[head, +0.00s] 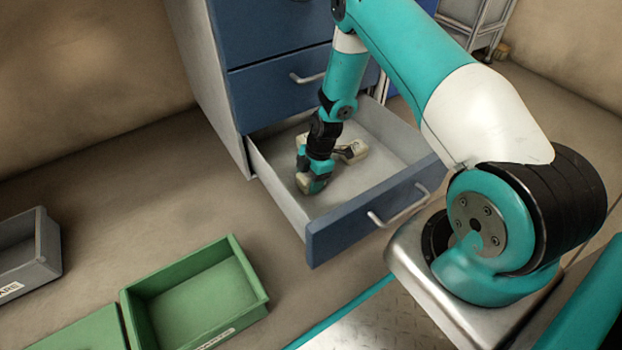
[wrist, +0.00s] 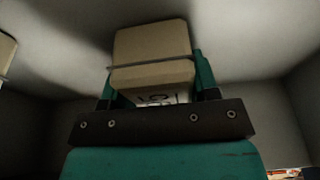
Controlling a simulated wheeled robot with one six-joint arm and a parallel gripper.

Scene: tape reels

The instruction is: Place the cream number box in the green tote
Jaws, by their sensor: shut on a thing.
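My gripper (head: 315,180) is down inside the open bottom drawer (head: 375,178) of the blue cabinet. It is shut on a cream box (wrist: 152,55), which sits between the two teal fingers in the wrist view. Dark markings show on the box's near face, partly hidden by the gripper's dark bar. In the head view only a bit of the held box shows beside the fingers. The green tote (head: 262,298) stands on the floor at the lower left, and its visible floor is bare.
Another pale box-like object (head: 353,150) lies in the drawer just right of my gripper. The drawer front with its handle (head: 398,207) stands between drawer and floor. A grey bin (head: 45,245) stands at the far left. Open floor lies between drawer and tote.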

